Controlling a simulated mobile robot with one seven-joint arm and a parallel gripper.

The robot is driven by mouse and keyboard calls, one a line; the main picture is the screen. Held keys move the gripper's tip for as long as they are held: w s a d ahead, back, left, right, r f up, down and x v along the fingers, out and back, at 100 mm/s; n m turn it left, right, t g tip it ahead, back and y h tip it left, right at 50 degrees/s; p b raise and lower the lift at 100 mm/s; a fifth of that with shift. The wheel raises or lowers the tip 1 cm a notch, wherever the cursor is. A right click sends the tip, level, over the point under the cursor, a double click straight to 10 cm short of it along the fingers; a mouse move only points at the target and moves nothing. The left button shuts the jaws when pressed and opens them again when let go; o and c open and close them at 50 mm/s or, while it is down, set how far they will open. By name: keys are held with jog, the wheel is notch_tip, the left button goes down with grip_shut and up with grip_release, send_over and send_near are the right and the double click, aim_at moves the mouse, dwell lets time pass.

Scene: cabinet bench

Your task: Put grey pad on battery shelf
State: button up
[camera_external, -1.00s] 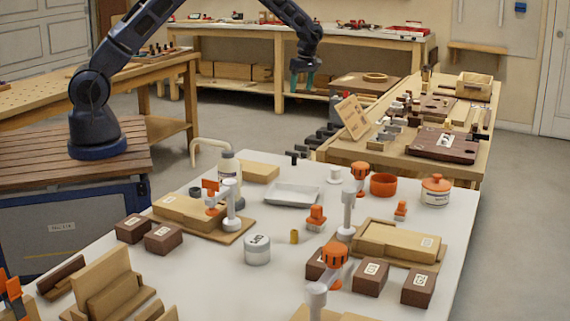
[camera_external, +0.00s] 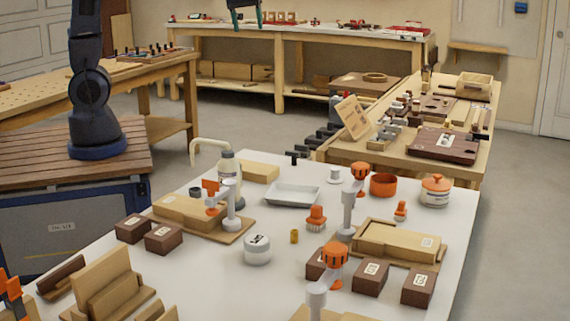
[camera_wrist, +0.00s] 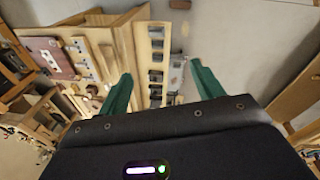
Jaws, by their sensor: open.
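My gripper (camera_external: 247,27) is open and empty, high at the top of the external view, in front of the back bench. Its two green fingers (camera_wrist: 160,78) stand wide apart in the wrist view, with nothing between them close by. I cannot pick out the grey pad or battery shelf with certainty. A row of dark blocks (camera_external: 320,139) runs along the left end of the right-hand bench; the blocks also show in the wrist view (camera_wrist: 156,57). A small grey piece (camera_wrist: 177,73) appears beside them in the wrist view, too small to identify.
The white table (camera_external: 275,220) in front holds a tray (camera_external: 292,195), brown boxes, orange-topped items and a bottle (camera_external: 229,168). The right-hand bench (camera_external: 470,128) carries a tilted placard (camera_external: 353,116) and dark boards. Bare floor lies between the benches.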

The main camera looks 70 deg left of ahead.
jog(key=s+d+m+t, duration=0.1)
jog(key=s+m, duration=0.3)
jog(key=s, duration=0.5)
jog(key=s+d+r+m+t, duration=0.1)
jog(key=s+d+m, duration=0.2)
jog(key=s, duration=0.7)
jog(key=s+d+m, duration=0.3)
jog(key=s+m, duration=0.1)
jog(key=s, duration=0.6)
jog(key=shift+s+r+m+t, duration=0.2)
jog(key=shift+r+m+t, duration=0.15)
jog(key=shift+m+t, duration=0.05)
